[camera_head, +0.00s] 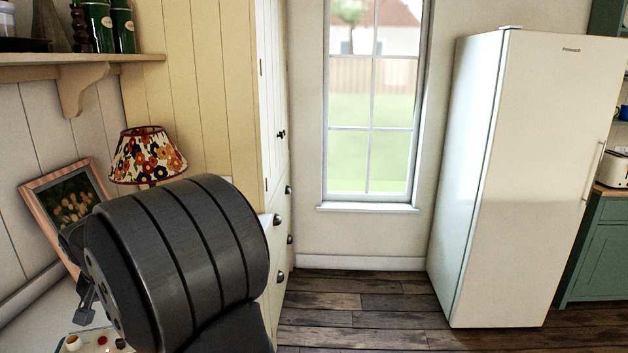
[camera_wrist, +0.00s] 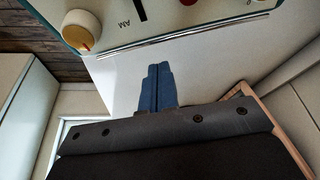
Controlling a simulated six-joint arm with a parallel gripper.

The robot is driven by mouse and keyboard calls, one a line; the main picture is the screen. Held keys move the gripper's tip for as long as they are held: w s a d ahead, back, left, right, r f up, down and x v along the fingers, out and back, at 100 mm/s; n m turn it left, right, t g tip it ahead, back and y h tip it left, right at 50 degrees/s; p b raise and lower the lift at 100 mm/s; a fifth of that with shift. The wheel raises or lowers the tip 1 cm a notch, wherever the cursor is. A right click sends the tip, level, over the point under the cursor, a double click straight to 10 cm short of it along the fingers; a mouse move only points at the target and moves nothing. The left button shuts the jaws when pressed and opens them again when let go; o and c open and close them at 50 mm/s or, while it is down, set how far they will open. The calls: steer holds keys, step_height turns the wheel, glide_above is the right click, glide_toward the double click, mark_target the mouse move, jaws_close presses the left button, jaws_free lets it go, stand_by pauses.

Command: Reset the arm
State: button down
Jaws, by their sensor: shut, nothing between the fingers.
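My gripper (camera_wrist: 155,70) shows in the wrist view with its two blue-grey fingers together and nothing between them. It is over a pale worktop (camera_wrist: 205,80). In the head view my dark arm covers the lower left, and only a small part of the gripper (camera_head: 84,308) shows at its left side.
A radio (camera_wrist: 185,25) with a cream knob and AM lettering is close ahead of the fingers; its edge shows at the bottom left of the head view (camera_head: 98,342). A framed picture (camera_head: 68,207) and a floral lamp (camera_head: 147,155) stand behind my arm. A fridge (camera_head: 535,180) stands right; open floor lies between.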

steer(key=v, duration=0.9)
steer(key=shift+f, duration=0.1)
